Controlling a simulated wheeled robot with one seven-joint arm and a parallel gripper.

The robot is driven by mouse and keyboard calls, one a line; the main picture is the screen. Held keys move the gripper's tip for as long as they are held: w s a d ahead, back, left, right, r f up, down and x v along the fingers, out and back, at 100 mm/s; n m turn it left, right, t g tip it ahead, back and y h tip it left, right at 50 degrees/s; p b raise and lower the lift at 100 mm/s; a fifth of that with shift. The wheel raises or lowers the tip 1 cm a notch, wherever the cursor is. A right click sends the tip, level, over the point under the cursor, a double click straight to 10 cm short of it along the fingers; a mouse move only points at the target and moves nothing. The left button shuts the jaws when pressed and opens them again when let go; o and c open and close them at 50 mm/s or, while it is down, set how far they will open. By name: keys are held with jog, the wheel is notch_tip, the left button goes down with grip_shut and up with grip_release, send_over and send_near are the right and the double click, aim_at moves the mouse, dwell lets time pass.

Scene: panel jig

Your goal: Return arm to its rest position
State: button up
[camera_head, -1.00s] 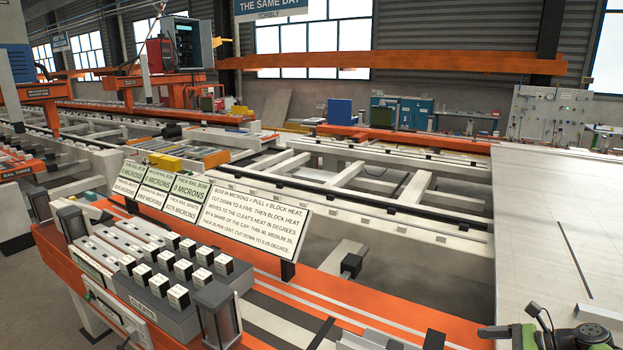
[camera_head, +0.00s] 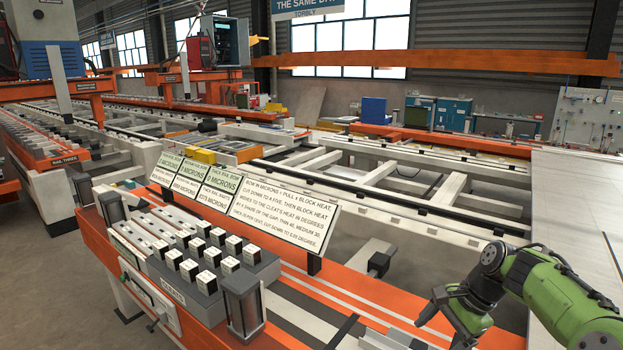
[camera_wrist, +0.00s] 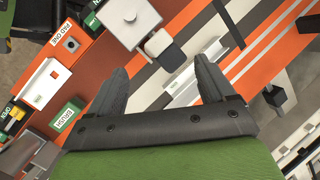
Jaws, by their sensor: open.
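My green arm (camera_head: 555,295) reaches in from the lower right in the head view, bent over the right part of the orange bench. The dark fingers of my gripper (camera_wrist: 159,66) are spread apart in the wrist view, with nothing held between them. Behind the gap I see the orange bench top with grey and white stripes, and a white angled piece (camera_wrist: 190,82). In the head view the fingertips are small and partly hidden by the wrist.
The orange bench (camera_head: 350,285) carries a block of white-topped cleats (camera_head: 190,270), dark posts and sign boards (camera_head: 285,215). A white frame (camera_head: 400,185) stands behind, with a pale panel (camera_head: 585,195) at right. The wrist view shows a box marked "brush" (camera_wrist: 68,114).

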jog(key=s+a+r+n+t+h+b, duration=0.1)
jog(key=s+a+r+n+h, duration=0.3)
jog(key=s, duration=0.3)
jog(key=s+a+r+n+h+b, duration=0.1)
jog(key=s+a+r+n, duration=0.1)
jog(key=s+a+n, duration=0.35)
jog(key=s+a+f+n+t, duration=0.1)
jog(key=s+f+n+t, duration=0.1)
jog(key=s, duration=1.2)
jog(key=shift+a+f+n+t+b, duration=0.25)
jog(key=shift+n+t+b, duration=0.2)
jog(key=shift+n+t, duration=0.45)
jog(key=shift+r, duration=0.1)
jog(key=shift+c, duration=0.2)
